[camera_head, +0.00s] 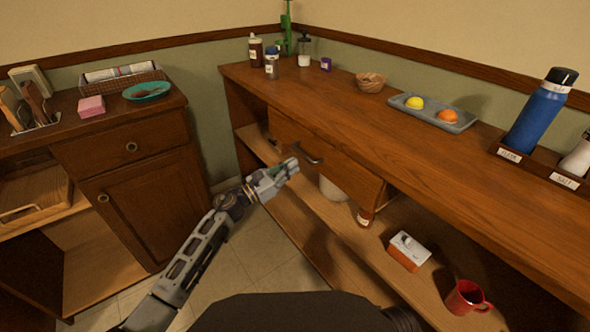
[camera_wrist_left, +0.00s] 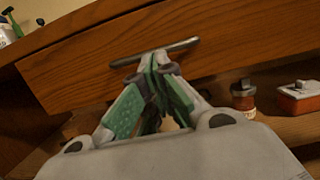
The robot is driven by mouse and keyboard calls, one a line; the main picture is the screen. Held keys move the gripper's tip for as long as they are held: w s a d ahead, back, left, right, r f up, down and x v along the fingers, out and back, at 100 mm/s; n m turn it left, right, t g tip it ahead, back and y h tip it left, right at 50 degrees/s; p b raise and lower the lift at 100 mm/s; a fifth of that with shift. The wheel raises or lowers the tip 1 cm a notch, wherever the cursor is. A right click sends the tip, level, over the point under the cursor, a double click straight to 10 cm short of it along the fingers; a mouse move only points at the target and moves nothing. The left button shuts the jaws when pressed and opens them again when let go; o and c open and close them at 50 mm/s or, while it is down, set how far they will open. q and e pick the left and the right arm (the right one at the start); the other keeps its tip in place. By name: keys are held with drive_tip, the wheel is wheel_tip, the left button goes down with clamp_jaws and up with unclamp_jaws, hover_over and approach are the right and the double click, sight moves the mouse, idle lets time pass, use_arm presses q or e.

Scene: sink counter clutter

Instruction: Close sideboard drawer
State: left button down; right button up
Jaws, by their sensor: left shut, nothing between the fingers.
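The sideboard (camera_head: 440,142) runs along the right wall. Its wooden drawer (camera_head: 345,174) stands out a little from the front, below the top. A dark metal bar handle (camera_head: 308,154) is on the drawer front. My left gripper (camera_head: 294,166) is shut and empty, just in front of the drawer near the handle. In the left wrist view the fingertips (camera_wrist_left: 153,62) meet at the handle (camera_wrist_left: 155,52), over the drawer front (camera_wrist_left: 95,60). I cannot tell whether they touch it. My right gripper is not in view.
The open shelf below the drawer holds a white bowl (camera_head: 333,188), a brown jar (camera_head: 365,217), an orange-and-white box (camera_head: 408,251) and a red mug (camera_head: 466,297). A cabinet (camera_head: 145,190) stands at left. The floor between is clear.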

use_arm(q)
drive_tip(key=v, duration=1.1)
drive_tip(key=shift+a+p, duration=0.3)
drive_tip(key=shift+p, duration=0.15)
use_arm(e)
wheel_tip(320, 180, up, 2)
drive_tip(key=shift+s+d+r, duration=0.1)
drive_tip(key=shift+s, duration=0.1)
